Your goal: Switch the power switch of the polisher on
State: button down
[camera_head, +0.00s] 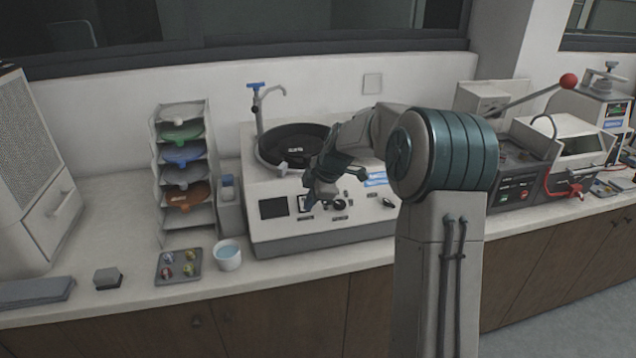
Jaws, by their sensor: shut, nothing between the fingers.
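The polisher (272,232) is a light grey machine on the bench, with a round black bowl (290,146) on top. Its sloped front panel carries a dark screen (273,208), a dark knob (339,204) and another dark control (388,202) on the right. A small white-framed control (304,203) sits just right of the screen; it may be the power switch, but its position is too small to read. My gripper (314,194) is shut and empty, pointing down over the panel close to this control. I cannot tell whether it touches. My wrist and arm hide part of the panel.
Left of the polisher are a rack of coloured discs (158,190), a white cup of liquid (228,258) and a sample tray (160,272). A press with a red-knobbed lever (530,92) stands to the right.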

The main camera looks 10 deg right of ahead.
aim_at(309, 221)
jog(key=shift+w+f+p, duration=0.5)
jog(key=shift+w+f, duration=0.6)
jog(key=shift+w, duration=0.25)
jog(key=shift+d, duration=0.1)
jog(key=shift+f, duration=0.1)
jog(key=shift+w+f+b, duration=0.1)
jog(key=shift+f+b, duration=0.25)
jog(key=shift+b, duration=0.7)
jog(key=shift+t+b, duration=0.3)
jog(key=shift+b, duration=0.05)
jog(key=shift+r+p, duration=0.3)
jog(key=shift+r, duration=0.1)
jog(key=shift+r, duration=0.65)
